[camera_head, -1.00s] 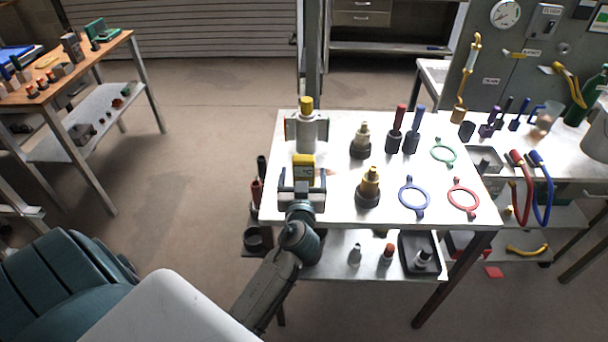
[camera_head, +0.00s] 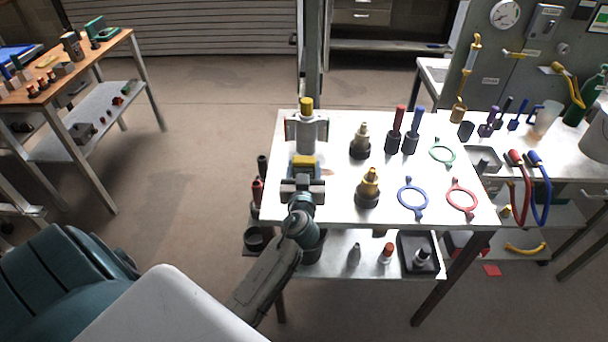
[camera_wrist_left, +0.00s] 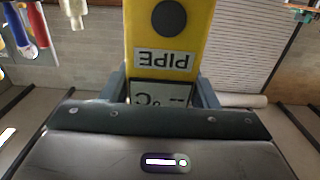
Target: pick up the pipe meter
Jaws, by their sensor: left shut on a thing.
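The pipe meter is a yellow block with a small grey display and a "PIPE" label. It fills the upper middle of the left wrist view (camera_wrist_left: 165,35), with the label upside down. In the head view its yellow top (camera_head: 303,161) shows just beyond my left gripper (camera_head: 302,183), at the left end of the white table. My left gripper is shut on the pipe meter; its blue-grey fingers stand on both sides of it in the left wrist view (camera_wrist_left: 160,92). Whether the meter touches the table is hidden. My right gripper is not in view.
A grey fitting with a yellow cap (camera_head: 306,128) stands just behind the meter. A black-and-yellow nozzle (camera_head: 369,187) stands to the right, with blue (camera_head: 401,198) and red (camera_head: 451,196) rings beyond it. The white table (camera_head: 335,208) has a bare strip along its front.

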